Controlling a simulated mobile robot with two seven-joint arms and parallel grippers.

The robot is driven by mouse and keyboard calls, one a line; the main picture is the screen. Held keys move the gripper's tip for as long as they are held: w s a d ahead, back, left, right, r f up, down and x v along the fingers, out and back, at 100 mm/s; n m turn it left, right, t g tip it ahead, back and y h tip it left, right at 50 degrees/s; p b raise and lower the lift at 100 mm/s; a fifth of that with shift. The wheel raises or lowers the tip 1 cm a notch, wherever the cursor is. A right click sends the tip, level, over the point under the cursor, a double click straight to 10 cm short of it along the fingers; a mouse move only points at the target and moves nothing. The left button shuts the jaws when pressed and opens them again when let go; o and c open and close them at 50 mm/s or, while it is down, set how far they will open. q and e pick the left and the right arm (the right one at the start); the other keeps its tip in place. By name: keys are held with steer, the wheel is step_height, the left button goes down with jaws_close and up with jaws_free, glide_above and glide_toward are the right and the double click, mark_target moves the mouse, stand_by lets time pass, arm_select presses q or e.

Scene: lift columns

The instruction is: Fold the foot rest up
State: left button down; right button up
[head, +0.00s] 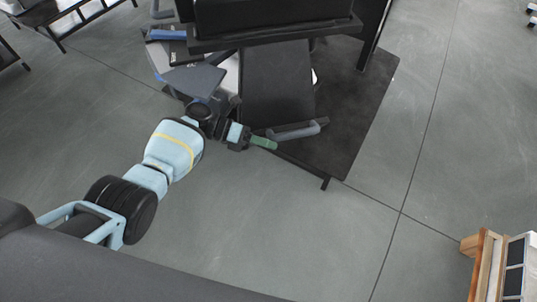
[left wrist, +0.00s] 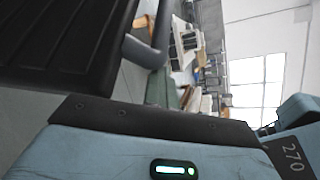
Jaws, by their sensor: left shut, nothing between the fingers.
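A long dark panel (head: 277,85), which looks like the foot rest, slopes down from under a black seat-like body toward the floor. A grey rounded bar (head: 297,132) lies at its low front end. My left gripper (head: 264,143), with green fingers, is shut and empty just left of the bar; whether it touches cannot be told. In the left wrist view a dark ribbed panel (left wrist: 60,40) fills the upper left, and the grey bent bar (left wrist: 145,50) runs beside the green fingers (left wrist: 162,88). My right gripper is out of view.
The black body (head: 270,18) stands above the panel. A dark mat or base plate (head: 350,120) with a thin metal leg (head: 372,40) lies to the right. Grey and blue parts (head: 190,75) crowd the left side. A wooden item (head: 487,262) stands at lower right. The grey floor in front is clear.

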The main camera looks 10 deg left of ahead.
arm_select(q)
steer(key=shift+w+a+r+n, duration=0.3)
steer(key=shift+w+r, duration=0.15)
steer(key=shift+w, duration=0.2)
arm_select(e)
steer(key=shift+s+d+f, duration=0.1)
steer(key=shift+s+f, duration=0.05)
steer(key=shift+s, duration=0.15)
